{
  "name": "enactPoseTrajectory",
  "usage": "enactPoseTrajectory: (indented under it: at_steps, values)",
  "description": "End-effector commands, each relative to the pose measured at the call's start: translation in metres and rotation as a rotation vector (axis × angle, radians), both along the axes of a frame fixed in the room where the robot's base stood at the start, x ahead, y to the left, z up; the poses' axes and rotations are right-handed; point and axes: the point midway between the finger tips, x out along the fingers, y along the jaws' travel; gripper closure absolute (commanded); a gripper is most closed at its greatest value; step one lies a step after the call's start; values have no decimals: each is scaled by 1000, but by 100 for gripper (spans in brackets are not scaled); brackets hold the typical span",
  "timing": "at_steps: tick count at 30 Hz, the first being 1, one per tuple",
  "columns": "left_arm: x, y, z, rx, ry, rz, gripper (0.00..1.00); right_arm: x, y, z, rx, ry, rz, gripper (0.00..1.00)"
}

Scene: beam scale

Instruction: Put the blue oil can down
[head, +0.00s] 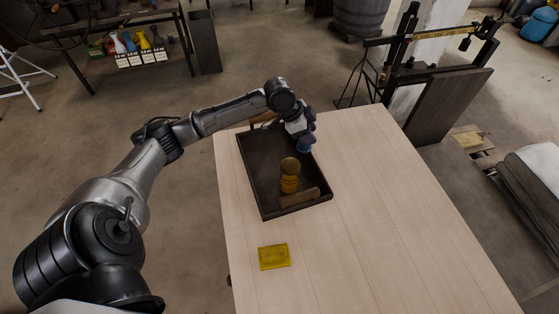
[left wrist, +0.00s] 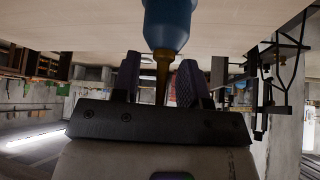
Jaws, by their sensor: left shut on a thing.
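The blue oil can (head: 304,148) is at the far right side of the dark tray in the head view, mostly hidden by my gripper. In the left wrist view the can's blue body (left wrist: 170,22) and its narrow brownish spout (left wrist: 162,66) show. My left gripper (head: 303,139) comes in above the can. In the left wrist view its two fingers (left wrist: 160,82) stand on either side of the spout, and it is shut on the can. Whether the can touches the tray or table is hidden. My right gripper is not in view.
The dark tray (head: 255,178) on the pale wooden table (head: 370,230) holds a round-topped brown and yellow object (head: 290,175) and a wooden block (head: 299,198). A yellow flat piece (head: 273,256) lies in front. The table's right side is clear. A beam scale (head: 430,75) stands behind.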

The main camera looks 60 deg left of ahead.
Motion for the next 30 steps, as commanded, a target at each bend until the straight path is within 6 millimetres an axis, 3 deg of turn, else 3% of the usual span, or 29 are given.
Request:
enactPoseTrajectory:
  at_steps: [15,21,30]
  values:
    - [-41,87,-57,0,4,1,84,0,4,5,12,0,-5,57]
    - [-47,101,-66,0,2,-2,84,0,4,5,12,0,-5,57]
    - [-48,102,-83,-1,2,-2,84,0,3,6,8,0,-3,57]
